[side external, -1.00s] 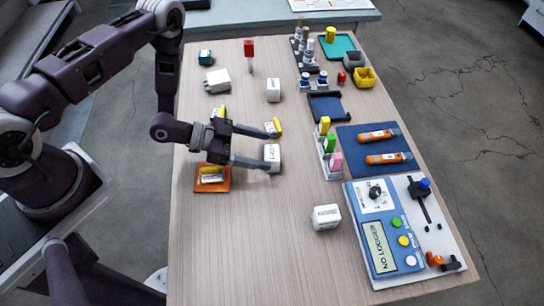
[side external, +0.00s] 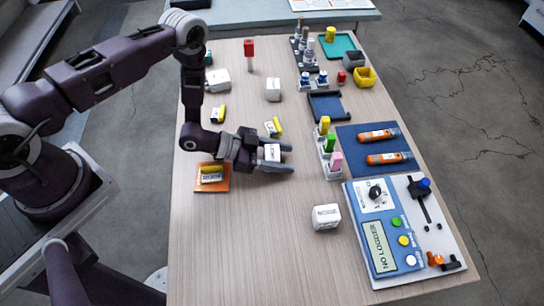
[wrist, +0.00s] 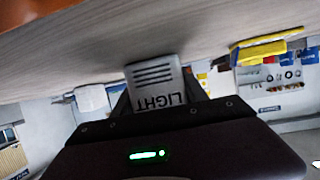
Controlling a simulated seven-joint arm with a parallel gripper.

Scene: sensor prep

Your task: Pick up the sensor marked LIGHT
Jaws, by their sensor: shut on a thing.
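The sensor marked LIGHT (wrist: 155,82) is a white block with dark stripes and the word LIGHT, upside down in the wrist view. In the side view the white block (side external: 272,153) sits between the fingers of my gripper (side external: 278,160). My gripper is shut on it, low over the table. Whether the block still touches the table cannot be told. Its lower part is hidden by the near finger in the side view.
An orange tray (side external: 222,185) with a yellow-topped piece is at left. A white block (side external: 326,217) stands nearer the front, beside the blue logger panel (side external: 362,252). A rack with coloured pieces (side external: 332,168) is to the right. The front left table is clear.

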